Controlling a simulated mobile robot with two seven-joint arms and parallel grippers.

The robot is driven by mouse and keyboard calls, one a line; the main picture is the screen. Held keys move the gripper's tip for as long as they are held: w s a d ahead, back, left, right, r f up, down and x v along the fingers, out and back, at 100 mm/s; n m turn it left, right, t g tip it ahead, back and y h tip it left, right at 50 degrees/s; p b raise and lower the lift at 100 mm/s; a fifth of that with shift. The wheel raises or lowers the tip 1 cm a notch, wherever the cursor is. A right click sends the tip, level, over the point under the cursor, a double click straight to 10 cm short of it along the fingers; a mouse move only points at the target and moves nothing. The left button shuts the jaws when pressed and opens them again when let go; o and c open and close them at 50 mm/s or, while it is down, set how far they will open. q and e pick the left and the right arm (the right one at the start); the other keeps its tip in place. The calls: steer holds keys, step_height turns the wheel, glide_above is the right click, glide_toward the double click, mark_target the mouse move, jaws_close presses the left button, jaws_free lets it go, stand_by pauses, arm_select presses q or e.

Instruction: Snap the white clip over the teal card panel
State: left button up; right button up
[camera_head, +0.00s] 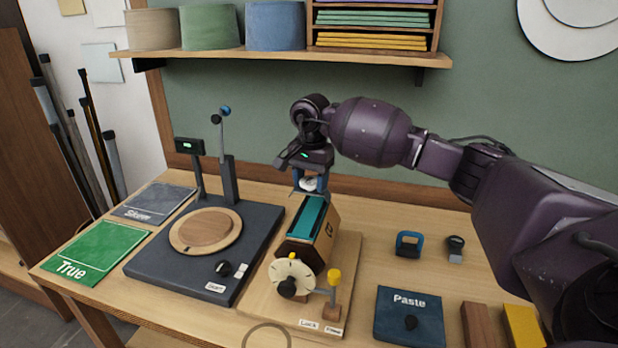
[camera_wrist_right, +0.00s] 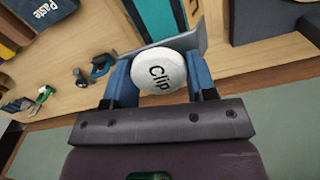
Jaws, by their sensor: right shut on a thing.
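The teal card panel (camera_head: 306,218) lies on the sloping top of a dark, wood-edged holder (camera_head: 325,236) at the middle of the bench. It also shows at the top of the right wrist view (camera_wrist_right: 158,15). My right gripper (camera_head: 310,181) is just beyond the panel's far end, with its blue fingers pointing down. It is shut on the white clip (camera_wrist_right: 159,72), whose round face reads "Clip". A thin grey edge (camera_wrist_right: 190,40) shows between the clip and the panel. I cannot tell whether the clip touches the panel. My left gripper is not in view.
A dial (camera_head: 291,275) and a yellow-topped lever (camera_head: 334,280) stand at the holder's near end. A turntable base (camera_head: 255,262) with upright posts is at left. A blue clamp (camera_head: 408,243) and a Paste pad (camera_head: 425,320) lie at right. A shelf (camera_head: 270,57) hangs above.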

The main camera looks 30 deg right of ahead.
mark_target(310, 190)
steer(key=shift+f+b, duration=0.75)
steer(key=shift+f, duration=1)
steer(key=shift+w+f+b, duration=0.1)
steer(key=shift+f+b, duration=0.65)
steer(key=shift+f, duration=0.35)
arm_select(q)
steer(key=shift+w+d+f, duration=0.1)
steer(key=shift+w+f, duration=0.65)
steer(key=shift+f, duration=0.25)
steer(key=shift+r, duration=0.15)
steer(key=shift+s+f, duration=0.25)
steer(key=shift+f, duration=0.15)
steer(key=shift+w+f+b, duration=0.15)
steer(key=shift+b, duration=0.2)
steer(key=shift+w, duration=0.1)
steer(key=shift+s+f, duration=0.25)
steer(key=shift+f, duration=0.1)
arm_select(e)
steer(key=shift+f, duration=0.35)
